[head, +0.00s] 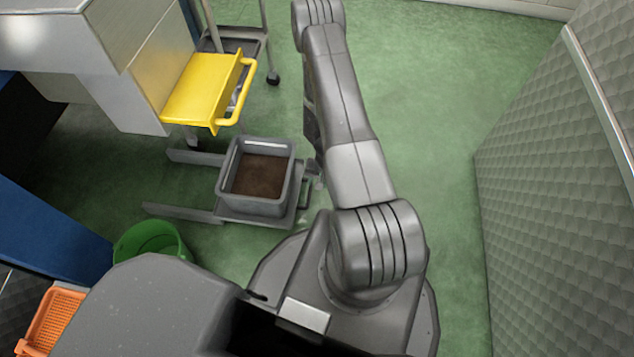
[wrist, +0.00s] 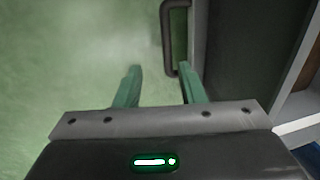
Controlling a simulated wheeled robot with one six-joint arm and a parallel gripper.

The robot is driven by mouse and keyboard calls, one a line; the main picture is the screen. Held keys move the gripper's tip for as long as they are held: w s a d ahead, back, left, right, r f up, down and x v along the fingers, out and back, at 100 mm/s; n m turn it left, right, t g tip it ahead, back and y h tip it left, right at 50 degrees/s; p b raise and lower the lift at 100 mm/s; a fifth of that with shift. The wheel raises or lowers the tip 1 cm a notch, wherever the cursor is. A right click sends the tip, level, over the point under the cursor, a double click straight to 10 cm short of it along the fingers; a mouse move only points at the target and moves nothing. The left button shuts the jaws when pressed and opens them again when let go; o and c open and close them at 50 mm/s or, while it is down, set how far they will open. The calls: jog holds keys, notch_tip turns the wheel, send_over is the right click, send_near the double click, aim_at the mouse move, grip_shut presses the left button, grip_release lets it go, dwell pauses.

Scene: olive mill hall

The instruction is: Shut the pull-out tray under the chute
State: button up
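The pull-out tray (head: 228,212) is a low grey platform at the right end of two floor rails, standing out from under the yellow chute (head: 205,88). A grey crate (head: 254,205) with dark brown contents sits on it. A bar handle (head: 304,194) shows at the tray's right side, partly hidden by my arm. In the wrist view, a dark bar handle (wrist: 168,38) stands along a grey edge. My gripper (wrist: 160,78) is open, its two green fingers apart with nothing between the tips. The right fingertip appears close to the handle's lower end; contact cannot be told. My arm hides the gripper in the head view.
Rails (head: 180,213) run left from the tray. A green bucket (head: 152,240) stands at lower left, near a blue panel (head: 50,230) and an orange crate (head: 52,318). A wheeled frame (head: 240,45) stands behind. Green floor (head: 440,110) is clear to the right, up to a patterned wall (head: 560,180).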

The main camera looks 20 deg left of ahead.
notch_tip(320, 180, up, 7)
jog(key=d+p, duration=0.1)
jog(key=p, duration=0.1)
jog(key=shift+d, duration=0.15)
dwell(0.5)
jog(key=shift+w+f+b, duration=0.15)
jog(key=shift+f+b, duration=0.05)
jog(key=shift+b, duration=0.1)
jog(key=shift+r, duration=0.1)
